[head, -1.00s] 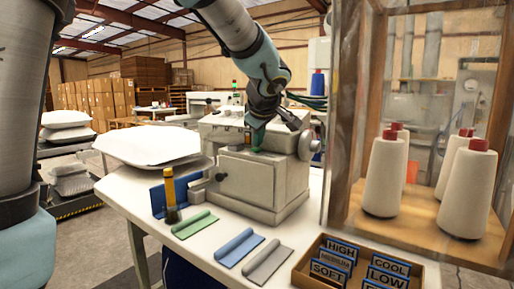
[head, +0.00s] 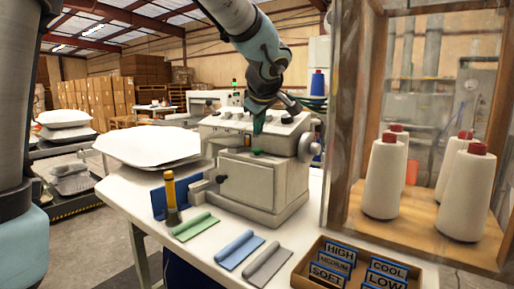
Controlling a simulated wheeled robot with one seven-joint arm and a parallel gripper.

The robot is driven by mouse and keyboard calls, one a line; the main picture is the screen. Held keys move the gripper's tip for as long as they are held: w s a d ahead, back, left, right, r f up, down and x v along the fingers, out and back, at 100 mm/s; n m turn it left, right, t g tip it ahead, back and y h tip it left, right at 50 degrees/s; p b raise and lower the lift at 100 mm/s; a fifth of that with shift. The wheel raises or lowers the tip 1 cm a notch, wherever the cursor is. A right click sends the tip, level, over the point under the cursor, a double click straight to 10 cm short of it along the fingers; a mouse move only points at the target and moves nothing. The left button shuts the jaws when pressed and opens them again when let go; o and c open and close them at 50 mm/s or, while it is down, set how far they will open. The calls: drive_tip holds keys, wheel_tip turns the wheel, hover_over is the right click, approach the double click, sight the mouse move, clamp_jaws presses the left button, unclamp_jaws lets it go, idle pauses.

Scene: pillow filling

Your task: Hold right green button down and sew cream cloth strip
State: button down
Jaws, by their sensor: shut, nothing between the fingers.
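The cream sewing machine (head: 262,182) stands on the white table. A small green piece (head: 257,152), which looks like a button, sits on the ledge of its lower body. My gripper (head: 258,126) is shut and empty, pointing down in front of the machine's upper panel. Its teal fingertips are above the green piece, with a gap between. Small knobs or buttons line the top of the machine, partly hidden by my gripper, and their colours are hard to tell. I cannot make out a cream cloth strip.
Green (head: 195,227), blue (head: 239,249) and grey (head: 267,264) strips lie at the table's front. A label box (head: 300,274) and a wooden frame with thread cones (head: 384,178) are on the right. A white pillow (head: 148,146) lies left.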

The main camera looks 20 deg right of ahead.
drive_tip(key=shift+r+p, duration=0.4)
drive_tip(key=shift+r, duration=0.95)
drive_tip(key=w+a+f+m+g+y, duration=0.1)
drive_tip(key=a+f+m+g, duration=0.1)
drive_tip(key=a+f, duration=0.75)
drive_tip(key=a+f+m+g+y, duration=0.15)
drive_tip(key=a+f, duration=0.45)
drive_tip(key=a, duration=0.6)
drive_tip(key=s+a+f+m+g, duration=0.1)
drive_tip(key=s+a+f, duration=0.4)
drive_tip(key=a, duration=0.2)
drive_tip(key=s+a+f+m+g, duration=0.2)
drive_tip(key=s+a+f, duration=0.3)
drive_tip(key=a, duration=0.3)
drive_tip(key=shift+s, duration=0.4)
